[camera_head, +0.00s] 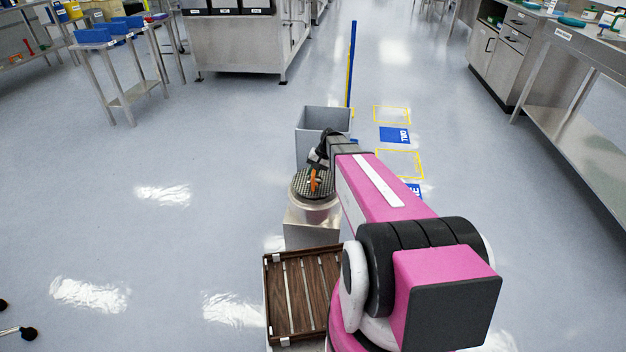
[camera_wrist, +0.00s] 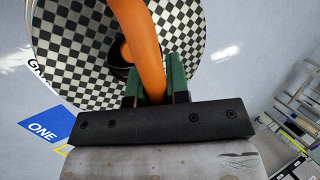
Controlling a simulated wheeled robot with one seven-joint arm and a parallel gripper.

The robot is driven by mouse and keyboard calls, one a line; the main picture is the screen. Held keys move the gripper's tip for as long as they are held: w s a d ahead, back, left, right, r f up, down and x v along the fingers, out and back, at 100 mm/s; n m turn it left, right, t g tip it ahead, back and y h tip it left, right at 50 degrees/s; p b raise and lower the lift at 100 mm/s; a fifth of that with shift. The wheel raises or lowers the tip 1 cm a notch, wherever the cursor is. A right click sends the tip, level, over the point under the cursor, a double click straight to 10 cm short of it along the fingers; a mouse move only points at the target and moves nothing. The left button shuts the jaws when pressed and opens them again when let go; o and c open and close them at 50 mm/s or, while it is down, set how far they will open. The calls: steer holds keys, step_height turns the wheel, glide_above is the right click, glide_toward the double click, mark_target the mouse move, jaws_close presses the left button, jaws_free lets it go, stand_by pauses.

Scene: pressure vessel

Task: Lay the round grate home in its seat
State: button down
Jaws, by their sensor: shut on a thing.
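The round grate (camera_head: 299,184) is a black-and-white checkered disc with an orange handle (camera_head: 314,183). In the head view it is at the top of a short metal cylinder (camera_head: 318,207) on a pale block (camera_head: 312,234). The grate hides the seat, and I cannot tell whether it rests there or hangs just above. My gripper (camera_head: 317,168) is above the grate. In the wrist view the grate (camera_wrist: 82,45) fills the upper left, and the green fingers (camera_wrist: 155,88) are shut on its orange handle (camera_wrist: 139,35).
A grey open bin (camera_head: 310,120) stands just behind the cylinder. A brown slatted crate (camera_head: 275,290) is in front of the block. A blue and yellow post (camera_head: 351,65) rises behind the bin.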

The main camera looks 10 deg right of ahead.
steer(key=shift+f, duration=2)
steer(key=shift+f, duration=0.1)
steer(key=c, duration=1.1)
jaws_free()
steer(key=v, duration=1.2)
steer(key=s+a+r+n+h, duration=0.1)
steer(key=s+a+h, duration=0.1)
steer(key=s, duration=0.8)
steer(key=s+a+r+n+h, duration=0.1)
steer(key=s+a+n+h, duration=0.1)
steer(key=s, duration=0.9)
steer(key=shift+s+r+h, duration=0.2)
steer(key=shift+r+h, duration=0.05)
steer(key=shift+h, duration=0.35)
steer(key=shift+a, duration=0.15)
